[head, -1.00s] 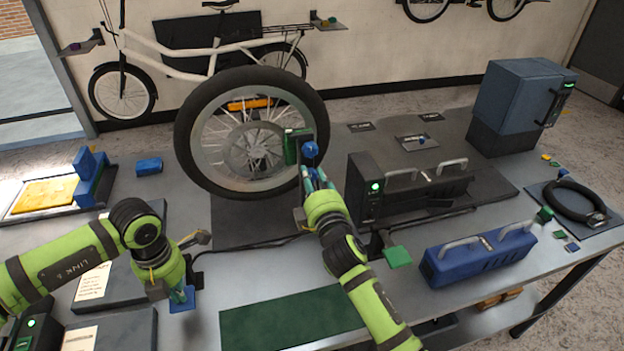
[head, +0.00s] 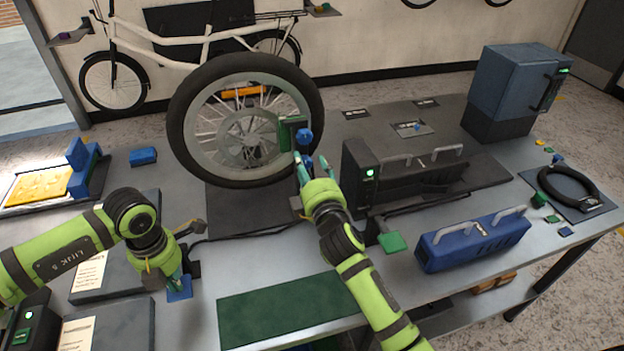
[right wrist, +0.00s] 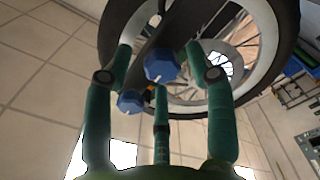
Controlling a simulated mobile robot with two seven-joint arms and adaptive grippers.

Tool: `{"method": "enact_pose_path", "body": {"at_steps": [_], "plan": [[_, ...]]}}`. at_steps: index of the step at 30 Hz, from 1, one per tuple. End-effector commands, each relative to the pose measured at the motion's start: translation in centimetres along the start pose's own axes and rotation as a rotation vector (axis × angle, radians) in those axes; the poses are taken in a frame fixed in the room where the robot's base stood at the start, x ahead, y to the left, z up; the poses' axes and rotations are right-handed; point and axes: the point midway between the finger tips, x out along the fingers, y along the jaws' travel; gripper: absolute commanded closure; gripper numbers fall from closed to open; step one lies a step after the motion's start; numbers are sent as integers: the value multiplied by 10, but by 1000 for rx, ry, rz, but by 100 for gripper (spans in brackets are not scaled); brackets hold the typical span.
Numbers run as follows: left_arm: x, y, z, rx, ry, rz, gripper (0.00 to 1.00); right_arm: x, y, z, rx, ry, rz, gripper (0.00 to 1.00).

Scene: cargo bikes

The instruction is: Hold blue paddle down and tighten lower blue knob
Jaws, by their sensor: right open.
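The wheel clamp, a green and dark bracket (head: 290,133), stands at the right side of the upright wheel. A blue knob (head: 304,136) shows on it. The right wrist view shows two blue knobs, a nearer one (right wrist: 160,66) and another (right wrist: 130,102). My right gripper (head: 311,163) is open just below the knob in the head view, its teal fingers spread. In its wrist view the nearer knob lies between and beyond the fingers; contact cannot be told. The blue paddle (head: 180,292) is at the front left. My left gripper (head: 176,279) is at it, fingers partly hidden.
The large wheel (head: 245,120) stands behind my right gripper. A black unit with a green light (head: 362,190) is close to the right.

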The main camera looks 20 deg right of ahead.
Motion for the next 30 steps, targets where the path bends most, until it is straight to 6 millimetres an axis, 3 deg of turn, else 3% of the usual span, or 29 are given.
{"method": "enact_pose_path", "body": {"at_steps": [15,21,30], "plan": [[1,-1,0,1,-1,-1,100,-99,1,1,0,-1,1,44],[1,-1,0,1,-1,-1,100,-113,2,1,-1,-1,4,44],[1,-1,0,2,-1,-1,100,-114,2,1,-1,0,4,44]]}}
